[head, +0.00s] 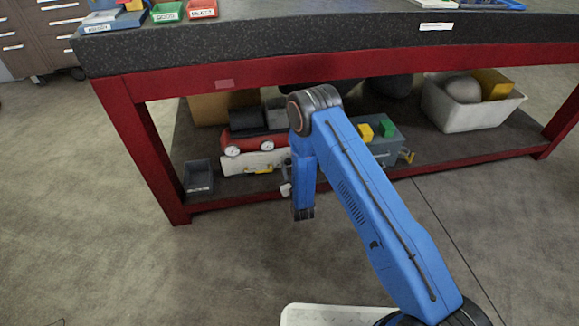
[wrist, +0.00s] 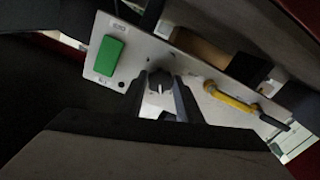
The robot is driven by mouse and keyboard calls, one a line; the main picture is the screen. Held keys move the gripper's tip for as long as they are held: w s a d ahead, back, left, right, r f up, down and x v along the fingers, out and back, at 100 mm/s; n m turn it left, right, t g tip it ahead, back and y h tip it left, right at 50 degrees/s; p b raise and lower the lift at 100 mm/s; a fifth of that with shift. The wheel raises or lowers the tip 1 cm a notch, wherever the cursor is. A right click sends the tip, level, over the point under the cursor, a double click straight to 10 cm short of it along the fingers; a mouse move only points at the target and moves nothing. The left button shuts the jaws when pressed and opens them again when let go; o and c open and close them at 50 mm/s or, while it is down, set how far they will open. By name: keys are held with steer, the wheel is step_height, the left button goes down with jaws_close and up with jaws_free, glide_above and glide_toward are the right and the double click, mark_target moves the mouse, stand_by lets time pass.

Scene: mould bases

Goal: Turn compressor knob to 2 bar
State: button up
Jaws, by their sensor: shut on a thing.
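The compressor (head: 250,143) is red with round white gauges and a pale front panel (head: 262,161), on the lower shelf of the red bench. In the wrist view the panel (wrist: 138,58) appears tilted, with a green button (wrist: 109,56) left of the knob. The dark grey knob (wrist: 160,80) has a light pointer mark. My gripper (wrist: 160,94) is shut on the knob, one finger on each side of it. The scale around the knob is too small and partly covered, so the pressure setting cannot be read. In the head view my arm hides the knob.
A yellow handle (wrist: 230,97) sits right of the knob on the panel. A small dark bin (head: 198,176) stands left of the compressor, a grey-blue toolbox (head: 385,150) right of it. The thick benchtop (head: 300,45) hangs above; the floor in front is clear.

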steer(key=n, duration=0.4)
steer(key=shift+n, duration=0.3)
steer(key=n, duration=0.4)
steer(key=shift+n, duration=0.3)
steer(key=n, duration=0.4)
steer(key=shift+s+n, duration=0.1)
steer(key=shift+n, duration=2.3)
steer(key=o, duration=1)
steer(key=shift+o, duration=0.2)
steer(key=v, duration=1.7)
steer(key=shift+s, duration=0.2)
